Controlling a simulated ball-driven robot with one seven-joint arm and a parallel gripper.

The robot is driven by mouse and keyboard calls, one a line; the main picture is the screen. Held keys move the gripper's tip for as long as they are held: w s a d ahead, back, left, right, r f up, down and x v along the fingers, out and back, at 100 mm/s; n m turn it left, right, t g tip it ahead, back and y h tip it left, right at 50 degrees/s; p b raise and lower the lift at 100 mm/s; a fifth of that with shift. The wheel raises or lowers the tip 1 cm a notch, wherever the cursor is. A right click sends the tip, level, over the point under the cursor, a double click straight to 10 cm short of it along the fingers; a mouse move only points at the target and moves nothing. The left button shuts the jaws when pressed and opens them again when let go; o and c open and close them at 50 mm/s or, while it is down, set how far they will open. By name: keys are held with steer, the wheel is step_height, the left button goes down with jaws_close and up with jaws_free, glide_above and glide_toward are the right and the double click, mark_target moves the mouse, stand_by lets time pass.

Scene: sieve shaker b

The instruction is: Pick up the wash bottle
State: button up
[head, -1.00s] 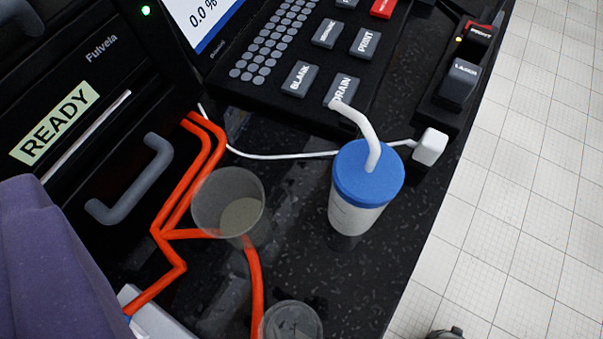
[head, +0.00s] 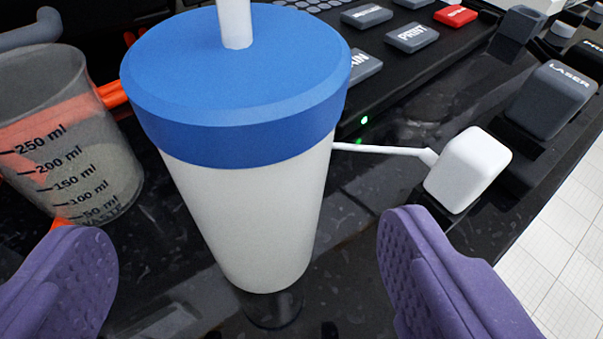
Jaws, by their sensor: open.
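The wash bottle (head: 250,215) stands upright on the dark speckled bench, large in the middle of the head view. It has a white body, a blue cap (head: 235,80) and a white spout tube cut off by the top edge. My gripper (head: 245,265) is open, with one purple padded finger at the lower left and the other at the lower right. The bottle stands between and a little beyond the two fingers. A clear gap shows on each side, and neither finger visibly touches it.
A clear graduated beaker (head: 70,140) stands close at the left, just beyond the left finger. A button panel (head: 410,60) and a grey LASER switch (head: 552,100) lie behind.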

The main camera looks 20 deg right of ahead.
mark_target(230, 115)
steer(key=b+x, duration=0.1)
steer(key=x, duration=0.1)
steer(key=b+x, duration=0.1)
steer(key=x, duration=0.2)
steer(key=shift+w+d+r, duration=0.1)
steer(key=shift+d+r, duration=0.05)
steer(key=shift+r, duration=0.2)
steer(key=c, duration=0.7)
steer(key=shift+o, duration=0.2)
steer(key=shift+r, duration=0.1)
step_height(230, 115, up, 4)
steer(key=p, duration=0.2)
steer(key=shift+p, duration=0.4)
steer(key=s+a+p, duration=0.3)
steer(key=s+a, duration=0.3)
steer(key=s, duration=0.7)
steer(key=s+a+r+p, duration=0.2)
steer(key=a+p, duration=0.2)
steer(key=a, duration=0.6)
steer(key=shift+a+r+p, duration=0.35)
steer(key=shift+a, duration=0.05)
